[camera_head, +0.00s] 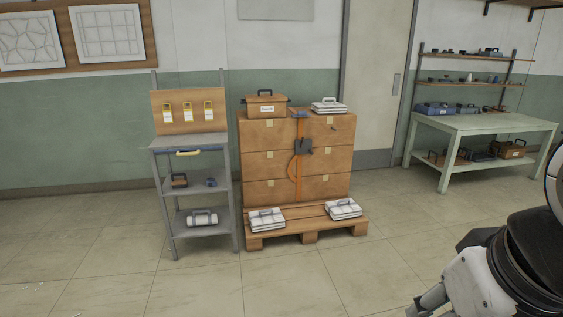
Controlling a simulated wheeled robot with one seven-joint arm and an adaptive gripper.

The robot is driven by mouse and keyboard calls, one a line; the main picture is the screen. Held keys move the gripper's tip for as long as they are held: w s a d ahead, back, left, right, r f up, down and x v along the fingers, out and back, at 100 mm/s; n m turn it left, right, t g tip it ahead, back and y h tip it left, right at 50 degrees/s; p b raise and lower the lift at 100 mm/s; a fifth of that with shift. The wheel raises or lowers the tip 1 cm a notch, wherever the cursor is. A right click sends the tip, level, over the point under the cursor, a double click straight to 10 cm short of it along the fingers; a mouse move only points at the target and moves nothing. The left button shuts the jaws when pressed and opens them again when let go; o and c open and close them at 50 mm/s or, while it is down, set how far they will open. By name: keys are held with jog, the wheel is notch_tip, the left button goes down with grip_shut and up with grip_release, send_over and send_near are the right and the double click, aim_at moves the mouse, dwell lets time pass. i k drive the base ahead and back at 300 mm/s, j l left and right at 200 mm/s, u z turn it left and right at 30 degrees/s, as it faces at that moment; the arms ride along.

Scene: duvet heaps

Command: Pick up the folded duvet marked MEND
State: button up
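A rolled white bundle (202,218) lies on the grey rack's bottom shelf. No MEND mark is readable on any of them. Part of my gripper (432,300) shows at the lower right, far from the bundles and cut by the frame edge. I cannot tell whether it is open or shut.
Brown cartons (270,165) with an orange strap stand on a wooden pallet (308,236). A brown case (266,105) sits on top. A grey rack (172,205) stands left, a pale green bench (483,124) right. The floor in front is clear.

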aim_at(346, 209)
jog(key=i, duration=1.85)
jog(key=i+z, duration=0.15)
jog(key=i, duration=0.35)
jog(key=i+j+z, duration=0.15)
jog(key=i, duration=0.4)
jog(key=i+j+z, duration=0.1)
jog(key=i, duration=0.4)
jog(key=i+j+z, duration=0.15)
jog(key=i+z, duration=0.2)
jog(key=i+j+z, duration=0.65)
jog(key=k+l, duration=0.1)
